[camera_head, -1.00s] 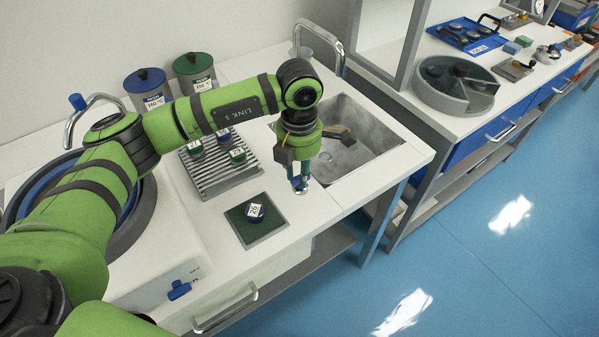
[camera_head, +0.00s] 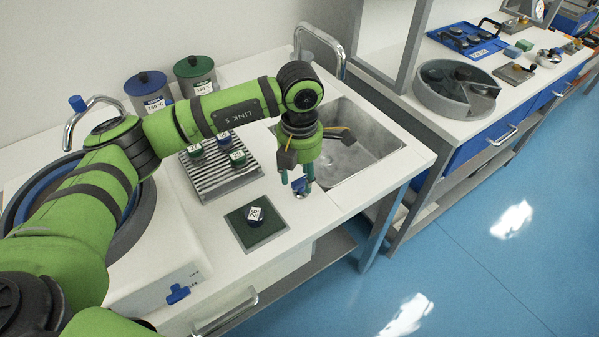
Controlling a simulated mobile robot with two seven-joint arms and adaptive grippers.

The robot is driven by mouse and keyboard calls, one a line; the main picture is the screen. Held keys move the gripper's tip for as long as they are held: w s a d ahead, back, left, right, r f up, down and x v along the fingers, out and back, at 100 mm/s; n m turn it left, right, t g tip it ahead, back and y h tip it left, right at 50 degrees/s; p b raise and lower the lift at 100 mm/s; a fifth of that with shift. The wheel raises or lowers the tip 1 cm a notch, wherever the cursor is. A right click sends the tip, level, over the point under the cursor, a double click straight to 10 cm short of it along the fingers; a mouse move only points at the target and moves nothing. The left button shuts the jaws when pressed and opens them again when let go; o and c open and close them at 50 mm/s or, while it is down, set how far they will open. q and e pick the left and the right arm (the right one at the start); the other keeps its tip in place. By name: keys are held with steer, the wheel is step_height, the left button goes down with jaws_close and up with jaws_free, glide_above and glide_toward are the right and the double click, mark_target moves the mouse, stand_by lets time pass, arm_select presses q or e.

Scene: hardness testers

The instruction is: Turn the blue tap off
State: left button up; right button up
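A small blue tap handle (camera_head: 299,185) stands on a metal stem on the white counter, in front of the sink's near left corner. My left gripper (camera_head: 297,177) points down over it. Its two teal fingertips are apart, one on each side of the blue handle, with a gap visible between them. Whether either fingertip touches the handle cannot be told. A curved metal spout (camera_head: 334,50) rises behind the sink (camera_head: 375,150). My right gripper is not in view.
Blue-lidded (camera_head: 146,82) and green-lidded (camera_head: 194,66) canisters stand at the back. A round basin is at the left.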

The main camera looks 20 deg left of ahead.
mark_target(300, 178)
arm_select(q)
steer(key=shift+r, duration=0.2)
step_height(300, 178, up, 12)
steer(key=shift+f, duration=0.15)
stand_by(0.6)
